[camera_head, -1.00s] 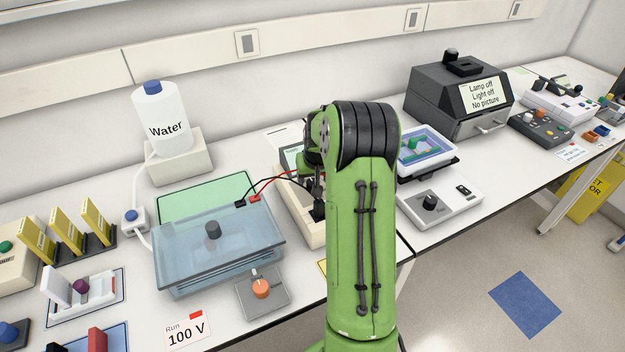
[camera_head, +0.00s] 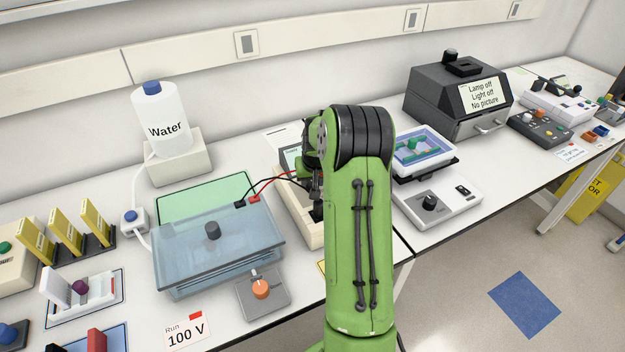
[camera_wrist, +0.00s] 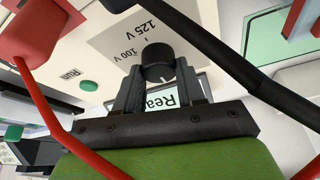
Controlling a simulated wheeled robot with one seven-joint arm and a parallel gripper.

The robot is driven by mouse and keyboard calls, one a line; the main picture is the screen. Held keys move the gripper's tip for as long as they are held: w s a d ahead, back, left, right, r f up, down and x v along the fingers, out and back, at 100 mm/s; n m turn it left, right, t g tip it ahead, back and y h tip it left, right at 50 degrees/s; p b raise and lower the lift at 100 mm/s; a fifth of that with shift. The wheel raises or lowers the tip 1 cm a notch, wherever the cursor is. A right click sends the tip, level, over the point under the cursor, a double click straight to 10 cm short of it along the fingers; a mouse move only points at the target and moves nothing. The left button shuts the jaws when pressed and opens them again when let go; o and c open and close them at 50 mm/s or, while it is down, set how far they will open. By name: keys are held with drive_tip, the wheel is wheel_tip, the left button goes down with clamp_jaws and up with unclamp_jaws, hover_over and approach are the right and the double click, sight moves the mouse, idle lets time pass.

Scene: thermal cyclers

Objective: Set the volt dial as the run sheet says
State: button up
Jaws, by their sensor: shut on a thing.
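The black volt dial (camera_wrist: 157,58) sits on a pale panel marked 100 V and 125 V in the wrist view. My gripper (camera_wrist: 160,80) is shut on the dial, one finger on each side. A small white line shows at the dial's lower edge; I cannot tell for certain which mark it reads. In the head view the cream power supply (camera_head: 299,214) is mostly behind my arm, and the dial is hidden. The run sheet (camera_head: 186,333) is a white card reading "Run 100 V" at the bench's front edge.
Red and black leads (camera_head: 262,184) run from the power supply to the clear blue tank (camera_head: 190,245), and cross close to my gripper in the wrist view. A green button (camera_wrist: 88,86) marked Run is beside the dial. An orange knob (camera_head: 261,289) is in front of the tank.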

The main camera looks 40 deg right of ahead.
drive_tip(key=m+h+b, duration=0.1)
drive_tip(key=m, duration=0.1)
drive_tip(key=shift+w+m+g, duration=0.1)
drive_tip(key=shift+m+g, duration=0.2)
drive_tip(key=shift+m, duration=0.1)
drive_tip(key=m+g, duration=0.1)
drive_tip(key=m, duration=0.2)
drive_tip(key=shift+m+h+b, duration=0.4)
drive_tip(key=m+g, duration=0.1)
drive_tip(key=m, duration=0.2)
drive_tip(key=shift+m+g, duration=0.3)
drive_tip(key=m+g+p, duration=0.1)
drive_tip(key=m, duration=0.2)
drive_tip(key=shift+w+m, duration=0.1)
drive_tip(key=shift+m, duration=0.2)
drive_tip(key=m+g+p, duration=0.1)
drive_tip(key=m+p, duration=0.1)
drive_tip(key=m+g+p, duration=0.1)
drive_tip(key=m+p, duration=0.1)
drive_tip(key=m, duration=0.1)
drive_tip(key=shift+r+y, duration=0.15)
drive_tip(key=shift+y, duration=0.15)
drive_tip(key=m+g+y+p, duration=0.1)
drive_tip(key=m+p, duration=0.2)
drive_tip(key=m, duration=0.1)
drive_tip(key=shift+m, duration=0.3)
drive_tip(key=shift+p, duration=0.3)
